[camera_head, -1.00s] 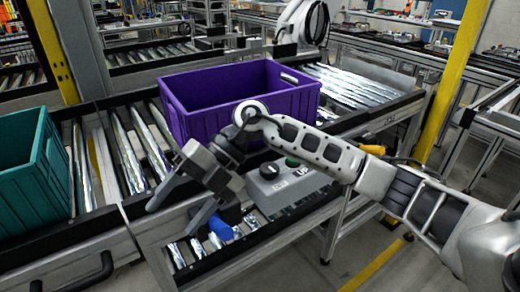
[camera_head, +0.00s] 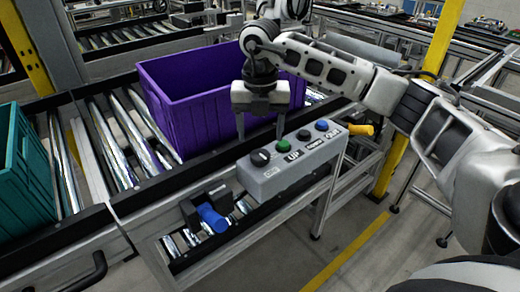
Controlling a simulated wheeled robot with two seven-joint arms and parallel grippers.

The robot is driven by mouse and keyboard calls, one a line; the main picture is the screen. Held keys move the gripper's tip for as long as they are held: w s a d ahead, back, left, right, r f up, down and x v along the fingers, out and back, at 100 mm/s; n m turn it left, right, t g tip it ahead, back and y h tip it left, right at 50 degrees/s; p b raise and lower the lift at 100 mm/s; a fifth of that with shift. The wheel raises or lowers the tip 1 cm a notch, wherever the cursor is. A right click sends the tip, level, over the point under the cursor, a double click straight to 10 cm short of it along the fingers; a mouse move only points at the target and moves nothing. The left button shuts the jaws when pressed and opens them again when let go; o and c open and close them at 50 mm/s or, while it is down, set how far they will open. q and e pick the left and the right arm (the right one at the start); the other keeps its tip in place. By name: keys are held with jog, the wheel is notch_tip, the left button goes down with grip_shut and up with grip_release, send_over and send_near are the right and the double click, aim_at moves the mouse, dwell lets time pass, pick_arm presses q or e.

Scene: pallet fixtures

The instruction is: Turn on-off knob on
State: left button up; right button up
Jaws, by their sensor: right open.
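The grey control box (camera_head: 285,172) is mounted at the front edge of the conveyor, in the middle of the head view. The black on-off knob (camera_head: 261,157) is at the left end of its top face. My right gripper (camera_head: 260,128) points down, open and empty, with its fingers apart just behind the knob and the left part of the box. I cannot tell whether a fingertip touches the box. The knob's small label is too small to read. My left gripper is not in view.
Green (camera_head: 283,145), black (camera_head: 303,135) and blue (camera_head: 322,125) buttons sit right of the knob. A purple crate (camera_head: 185,115) stands on the rollers close behind my right gripper. A teal crate (camera_head: 30,180) is at the left. A yellow handle-like part (camera_head: 360,129) sits beyond the box's right end.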

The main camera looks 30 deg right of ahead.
aim_at(260, 154)
notch_tip(260, 154, down, 7)
jog(key=shift+r+p, duration=0.2)
jog(key=shift+p, duration=0.1)
jog(key=c, duration=1)
